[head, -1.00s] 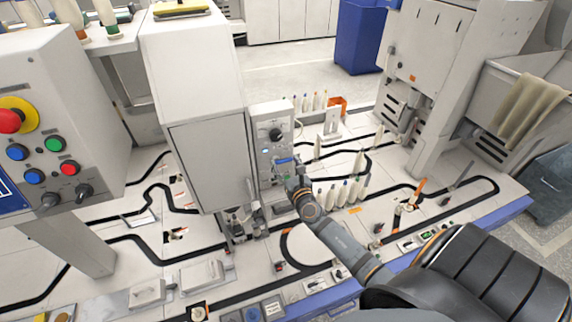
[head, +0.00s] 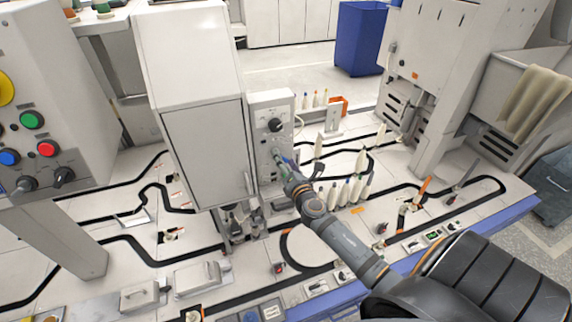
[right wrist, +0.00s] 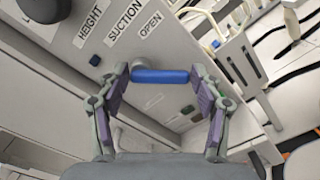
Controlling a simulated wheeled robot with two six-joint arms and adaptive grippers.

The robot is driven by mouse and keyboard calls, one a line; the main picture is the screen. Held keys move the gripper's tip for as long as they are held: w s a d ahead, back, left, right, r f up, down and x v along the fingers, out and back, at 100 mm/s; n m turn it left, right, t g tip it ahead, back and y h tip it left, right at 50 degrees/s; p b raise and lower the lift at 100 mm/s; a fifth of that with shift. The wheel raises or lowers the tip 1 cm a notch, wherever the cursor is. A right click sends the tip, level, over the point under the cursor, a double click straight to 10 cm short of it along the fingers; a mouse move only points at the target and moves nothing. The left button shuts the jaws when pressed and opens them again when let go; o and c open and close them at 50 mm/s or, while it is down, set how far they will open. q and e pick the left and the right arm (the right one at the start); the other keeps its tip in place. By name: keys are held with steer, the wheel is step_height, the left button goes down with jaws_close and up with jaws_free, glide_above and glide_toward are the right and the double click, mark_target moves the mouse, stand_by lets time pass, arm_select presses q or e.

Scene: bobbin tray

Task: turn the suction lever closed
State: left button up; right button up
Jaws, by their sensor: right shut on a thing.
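The suction lever has a blue bar handle (right wrist: 160,76) on a round grey hub. It sits on a pale panel with the labels HEIGHT, SUCTION and OPEN in the right wrist view. The bar lies across between the two fingers of my right gripper (right wrist: 160,82), which is shut on it. In the head view my right gripper (head: 282,170) is at the front of the control box (head: 270,108), below its black knob, and mostly hides the lever. My left gripper is not in view.
A tall white cabinet (head: 205,150) stands just left of the control box. Several white bobbins (head: 345,190) stand right of my gripper. A button panel (head: 45,110) is at the left. Black track (head: 480,180) runs over the white tabletop.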

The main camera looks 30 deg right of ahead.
steer(key=shift+w+a+f+m+b, duration=0.1)
steer(key=shift+a+f+m+b, duration=0.1)
steer(key=shift+m+b, duration=0.9)
steer(key=shift+a+f+m+b, duration=0.25)
steer(key=shift+m+b, duration=0.25)
steer(key=shift+m, duration=1.2)
steer(key=shift+w+a+f+m+b, duration=0.1)
steer(key=shift+a+f+m+b, duration=0.1)
steer(key=shift+m+b, duration=0.9)
steer(key=shift+m, duration=0.6)
steer(key=o, duration=1.2)
steer(key=shift+c, duration=0.2)
steer(key=v, duration=1.2)
steer(key=shift+a+r, duration=0.1)
